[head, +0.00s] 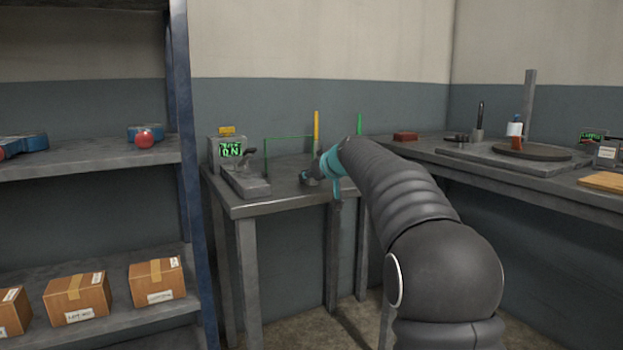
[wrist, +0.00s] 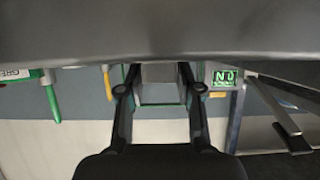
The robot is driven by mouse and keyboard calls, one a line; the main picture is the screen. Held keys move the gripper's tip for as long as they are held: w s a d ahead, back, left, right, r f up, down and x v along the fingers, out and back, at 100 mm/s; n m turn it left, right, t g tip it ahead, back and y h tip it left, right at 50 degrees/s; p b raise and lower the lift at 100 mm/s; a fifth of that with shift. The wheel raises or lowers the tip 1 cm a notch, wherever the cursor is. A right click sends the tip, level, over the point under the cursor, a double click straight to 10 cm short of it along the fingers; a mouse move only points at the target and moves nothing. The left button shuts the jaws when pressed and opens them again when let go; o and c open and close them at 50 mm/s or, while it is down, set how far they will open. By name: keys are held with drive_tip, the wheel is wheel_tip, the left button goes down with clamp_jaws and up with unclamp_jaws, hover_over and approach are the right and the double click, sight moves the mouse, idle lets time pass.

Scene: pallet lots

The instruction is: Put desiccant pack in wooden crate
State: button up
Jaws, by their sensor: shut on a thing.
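My gripper (head: 309,179) is low over the grey metal table (head: 285,203), mostly hidden behind my own wrist in the head view. In the wrist view my gripper (wrist: 160,88) has its two dark fingers apart, with a pale grey piece (wrist: 162,72) between them. It is shut on this piece, which is partly cut off by a broad grey surface above. I cannot make out from its looks whether it is the desiccant pack. I cannot pick out a wooden crate in either view.
A device with a green display (head: 231,150) stands left on the table, beside a thin green frame (head: 288,138) and a yellow post (head: 316,128). A shelf (head: 90,153) with cardboard boxes (head: 78,298) is at left. A bench (head: 465,172) at right holds a dark round plate (head: 532,151) and a tan board (head: 604,182).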

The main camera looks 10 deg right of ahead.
drive_tip(key=shift+f, duration=0.2)
drive_tip(key=o, duration=0.9)
drive_tip(key=shift+r, duration=0.1)
drive_tip(key=shift+r, duration=0.2)
drive_tip(key=b+v, duration=0.1)
drive_tip(key=v, duration=1.1)
drive_tip(key=shift+f, duration=0.1)
drive_tip(key=shift+s, duration=0.1)
